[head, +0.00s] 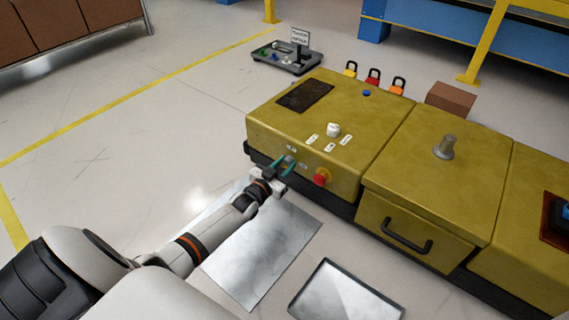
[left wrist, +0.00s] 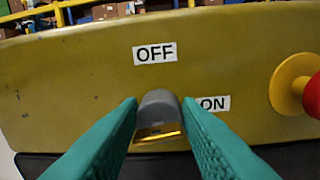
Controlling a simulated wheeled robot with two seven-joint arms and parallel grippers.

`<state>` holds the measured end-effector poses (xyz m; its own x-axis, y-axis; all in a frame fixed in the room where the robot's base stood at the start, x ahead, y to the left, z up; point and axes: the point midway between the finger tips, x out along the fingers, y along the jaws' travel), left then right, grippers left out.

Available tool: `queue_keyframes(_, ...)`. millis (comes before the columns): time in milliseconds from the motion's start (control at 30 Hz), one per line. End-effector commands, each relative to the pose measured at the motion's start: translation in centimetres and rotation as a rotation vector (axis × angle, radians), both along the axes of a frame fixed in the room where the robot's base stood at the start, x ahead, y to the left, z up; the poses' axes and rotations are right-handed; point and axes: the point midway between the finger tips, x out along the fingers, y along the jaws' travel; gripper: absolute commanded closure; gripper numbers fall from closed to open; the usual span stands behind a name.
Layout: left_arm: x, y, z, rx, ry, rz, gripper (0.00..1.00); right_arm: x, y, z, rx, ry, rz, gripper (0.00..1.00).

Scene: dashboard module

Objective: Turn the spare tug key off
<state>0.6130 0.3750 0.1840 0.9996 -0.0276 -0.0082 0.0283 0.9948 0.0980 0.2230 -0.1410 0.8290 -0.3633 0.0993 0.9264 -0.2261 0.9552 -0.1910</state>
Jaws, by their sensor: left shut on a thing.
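The yellow dashboard module (head: 385,135) stands right of centre in the head view. The grey key (left wrist: 158,106) is on its near front face, seen in the left wrist view. An OFF label (left wrist: 155,52) is above the key, and an ON label (left wrist: 212,103) is to its right. My left gripper (head: 283,165) is at that face, with its teal fingertips shut on the key from both sides. A gold-coloured part shows just below the grey head. The fingers hide the key's sides, and I cannot tell its exact angle. My right gripper is out of view.
A red push button (head: 320,179) sticks out right of the key. A white knob (head: 333,129) and a grey lever (head: 446,147) stand on top. A metal sheet (head: 265,250) and a dark-rimmed tray (head: 345,297) lie in front. Padlocks (head: 373,77) stand behind.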

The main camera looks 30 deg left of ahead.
Motion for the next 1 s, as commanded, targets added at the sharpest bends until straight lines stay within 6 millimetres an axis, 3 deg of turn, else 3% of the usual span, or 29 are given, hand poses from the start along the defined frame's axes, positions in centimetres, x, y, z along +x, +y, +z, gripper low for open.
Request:
queue_keyframes(400,0.0,0.2,0.2,-0.381,0.032,0.000,0.92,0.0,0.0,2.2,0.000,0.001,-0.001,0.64)
queue_keyframes(1000,0.0,0.5,-0.2,-0.948,0.076,0.001,0.92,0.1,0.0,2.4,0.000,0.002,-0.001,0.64)
